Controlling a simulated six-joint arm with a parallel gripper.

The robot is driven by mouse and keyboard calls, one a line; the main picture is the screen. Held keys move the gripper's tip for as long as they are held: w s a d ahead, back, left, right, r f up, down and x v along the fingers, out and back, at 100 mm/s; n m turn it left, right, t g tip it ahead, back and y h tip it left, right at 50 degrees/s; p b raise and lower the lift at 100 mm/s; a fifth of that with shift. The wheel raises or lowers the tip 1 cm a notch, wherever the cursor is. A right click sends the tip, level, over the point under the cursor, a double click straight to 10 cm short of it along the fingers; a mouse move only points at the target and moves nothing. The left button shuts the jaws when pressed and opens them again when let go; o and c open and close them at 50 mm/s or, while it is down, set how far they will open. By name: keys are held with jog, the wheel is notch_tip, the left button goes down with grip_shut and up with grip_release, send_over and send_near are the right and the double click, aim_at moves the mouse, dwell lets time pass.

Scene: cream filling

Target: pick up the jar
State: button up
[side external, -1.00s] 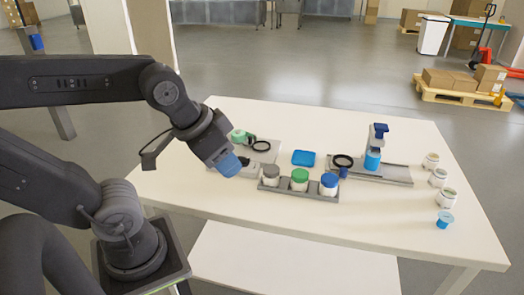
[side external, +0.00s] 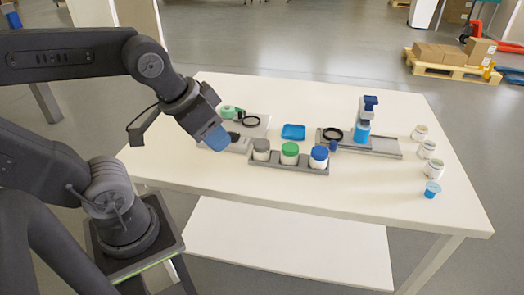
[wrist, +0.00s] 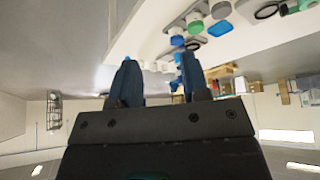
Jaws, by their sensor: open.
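My gripper (side external: 218,139) has blue fingertips and hangs above the table, left of a grey rack. It is open and empty; the wrist view shows a gap between its two fingers (wrist: 158,65). Three jars stand upright in the rack: one with a grey lid (side external: 261,150), one with a green lid (side external: 290,154) and one with a blue lid (side external: 319,157). They also show at the top of the wrist view, where the blue lid (wrist: 177,41) is lowest.
A blue tray (side external: 293,132) lies behind the rack (side external: 280,167). A grey station with a blue-topped device (side external: 369,104) and a black ring (side external: 332,135) is right of it. The table's front (side external: 330,190) is clear.

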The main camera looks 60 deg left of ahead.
dwell(0.5)
jog(key=o, duration=0.8)
jog(key=m+g, duration=0.6)
jog(key=m, duration=1.2)
send_over(261, 143)
notch_tip(261, 143, down, 8)
notch_tip(261, 143, down, 14)
jog(key=shift+w+r, duration=0.1)
jog(key=shift+r, duration=0.05)
